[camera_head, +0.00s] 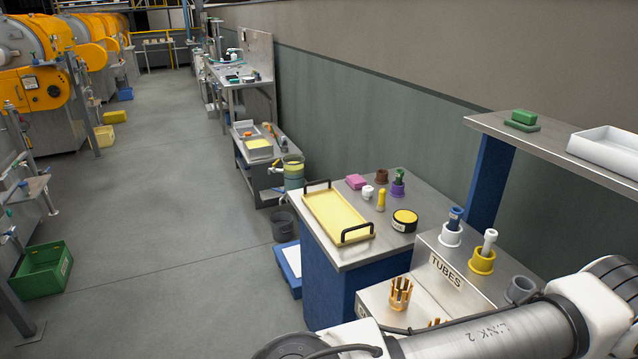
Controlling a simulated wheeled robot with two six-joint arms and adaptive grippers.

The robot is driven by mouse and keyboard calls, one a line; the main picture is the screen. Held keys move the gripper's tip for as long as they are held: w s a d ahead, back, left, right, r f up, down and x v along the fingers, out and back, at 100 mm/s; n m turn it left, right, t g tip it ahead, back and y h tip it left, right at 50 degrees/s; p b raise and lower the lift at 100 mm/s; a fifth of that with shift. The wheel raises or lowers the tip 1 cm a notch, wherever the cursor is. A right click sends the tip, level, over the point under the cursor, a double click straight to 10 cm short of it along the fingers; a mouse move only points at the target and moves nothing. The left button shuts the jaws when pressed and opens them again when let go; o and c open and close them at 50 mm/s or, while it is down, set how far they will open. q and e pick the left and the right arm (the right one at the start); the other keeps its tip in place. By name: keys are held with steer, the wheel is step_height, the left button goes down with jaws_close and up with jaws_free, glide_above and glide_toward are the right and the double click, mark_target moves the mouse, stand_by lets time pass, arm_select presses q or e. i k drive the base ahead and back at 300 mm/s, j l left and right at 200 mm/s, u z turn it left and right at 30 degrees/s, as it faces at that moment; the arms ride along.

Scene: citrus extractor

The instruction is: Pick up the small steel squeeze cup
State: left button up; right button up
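I cannot make out a steel-coloured squeeze cup in this view. A gold-coloured cup with upright fingers (400,294) stands on the lower steel step of the workbench at the right. A second gold fingered piece (437,323) shows only its top edge, the rest hidden behind my arm. My arm crosses the bottom right of the view and covers part of the step. Neither of my grippers is in view.
A raised step labelled TUBES (445,270) holds white, yellow and grey holders. The blue-sided bench (340,258) carries a yellow tray (334,199) with black handles, a black-and-yellow round tin (405,220) and small coloured parts. A shelf (550,150) overhangs at right.

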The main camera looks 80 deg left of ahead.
mark_target(403, 292)
steer(key=u, duration=2)
steer(key=k+j, duration=0.05)
